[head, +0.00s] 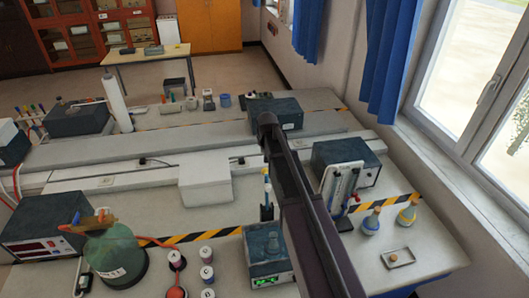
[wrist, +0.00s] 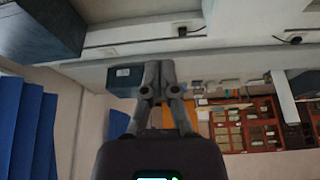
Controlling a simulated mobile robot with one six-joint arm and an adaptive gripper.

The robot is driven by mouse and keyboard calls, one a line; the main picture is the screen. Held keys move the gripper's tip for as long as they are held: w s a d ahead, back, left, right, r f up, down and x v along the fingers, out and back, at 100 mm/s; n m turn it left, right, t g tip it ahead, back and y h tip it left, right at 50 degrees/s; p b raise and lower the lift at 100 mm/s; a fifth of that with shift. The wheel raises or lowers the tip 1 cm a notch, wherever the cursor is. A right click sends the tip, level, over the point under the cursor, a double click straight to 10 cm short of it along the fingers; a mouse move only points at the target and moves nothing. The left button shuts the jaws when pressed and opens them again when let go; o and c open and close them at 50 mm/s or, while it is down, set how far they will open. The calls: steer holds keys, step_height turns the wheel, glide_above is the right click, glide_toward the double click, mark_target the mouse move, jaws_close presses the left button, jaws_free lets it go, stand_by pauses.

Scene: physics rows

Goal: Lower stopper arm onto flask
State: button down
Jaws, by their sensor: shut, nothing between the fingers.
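A large green flask (head: 117,258) with a white label stands at the front left of the bench in the head view. An orange-brown piece (head: 86,228) lies across near its neck; it may be the stopper arm, but I cannot tell whether it touches the flask's mouth. The green flask is not visible there. In the head view my dark arm crosses the middle, and I cannot make out the fingers.
A box with a red display (head: 42,249) stands left of the green flask. Several small jars (head: 206,255) and a box with a green display (head: 268,262) stand to its right. A small tray (head: 398,258) lies at the right. A white box (head: 205,183) sits mid-bench.

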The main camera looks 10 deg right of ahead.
step_height(320, 180, down, 8)
steer(key=b, duration=0.8)
steer(key=shift+s+f, duration=0.25)
steer(key=shift+s, duration=0.2)
stand_by(0.5)
